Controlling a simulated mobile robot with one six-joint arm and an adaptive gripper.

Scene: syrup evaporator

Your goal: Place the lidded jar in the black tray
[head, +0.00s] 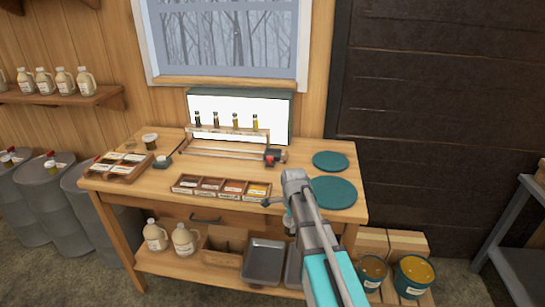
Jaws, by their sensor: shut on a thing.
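My gripper (280,206) is at the front edge of the wooden table, right of the middle. It is shut on a small, pale thing (289,222), mostly hidden by my arm; I cannot tell whether this is the lidded jar. A small jar with a pale top (150,141) stands at the table's back left, apart from my gripper. No clearly black tray shows. A dark grey metal tray (264,262) lies on the lower shelf, below and left of my gripper. A second grey tray beside it is partly hidden by my arm.
A divided box of colored samples (222,187) lies left of my gripper. Two teal round mats (333,192) are at the right. A bottle rack (228,133) stands at the back. Jugs (185,240) and a wooden box (225,245) share the lower shelf.

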